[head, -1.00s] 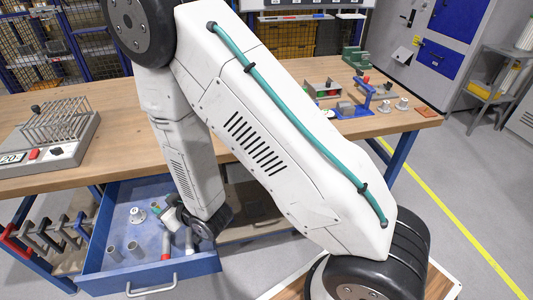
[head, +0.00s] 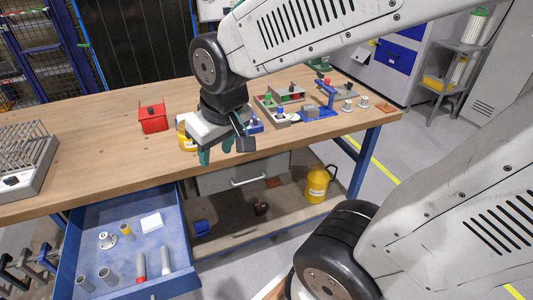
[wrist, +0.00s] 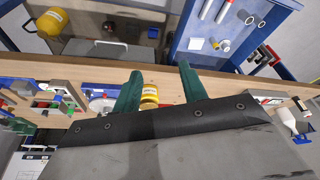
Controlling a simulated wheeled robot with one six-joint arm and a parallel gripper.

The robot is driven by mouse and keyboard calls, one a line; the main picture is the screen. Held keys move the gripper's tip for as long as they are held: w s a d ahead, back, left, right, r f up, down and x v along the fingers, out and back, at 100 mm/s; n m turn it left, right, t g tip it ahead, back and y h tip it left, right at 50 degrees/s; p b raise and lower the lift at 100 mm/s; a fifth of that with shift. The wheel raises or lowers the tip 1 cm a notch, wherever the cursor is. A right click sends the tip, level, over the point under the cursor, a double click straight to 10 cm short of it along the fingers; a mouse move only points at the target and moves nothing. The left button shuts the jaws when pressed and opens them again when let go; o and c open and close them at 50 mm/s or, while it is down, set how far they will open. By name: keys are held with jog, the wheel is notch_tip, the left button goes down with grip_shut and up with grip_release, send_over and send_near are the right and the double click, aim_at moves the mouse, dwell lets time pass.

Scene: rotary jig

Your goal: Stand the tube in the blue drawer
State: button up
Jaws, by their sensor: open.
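The blue drawer (head: 70,255) is pulled out below the bench at the lower left. In it are two long tubes, one grey with a red part (head: 140,265) and one pale (head: 165,260). I cannot tell which tube is the task's, or surely whether either stands or lies. Both also show at the top of the wrist view, by the drawer wall (wrist: 180,35). My gripper (head: 216,150) is open and empty, above the bench's front edge, right of the drawer and higher. Its green fingers (wrist: 160,84) are wide apart in the wrist view.
The drawer also holds two grey cups (head: 104,275), a white flange (head: 106,239), a yellow-ended piece (head: 125,230) and a white box (head: 151,222). A red box (head: 153,117) and a wire rack (head: 20,150) stand on the bench. A yellow canister (head: 317,184) is on the lower shelf.

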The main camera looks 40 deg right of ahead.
jog(key=s+d+r+m+g, duration=0.1)
jog(key=s+r, duration=0.3)
jog(key=s, duration=0.8)
jog(key=shift+d+g, duration=0.7)
jog(key=shift+d, duration=0.15)
jog(key=shift+r, duration=0.1)
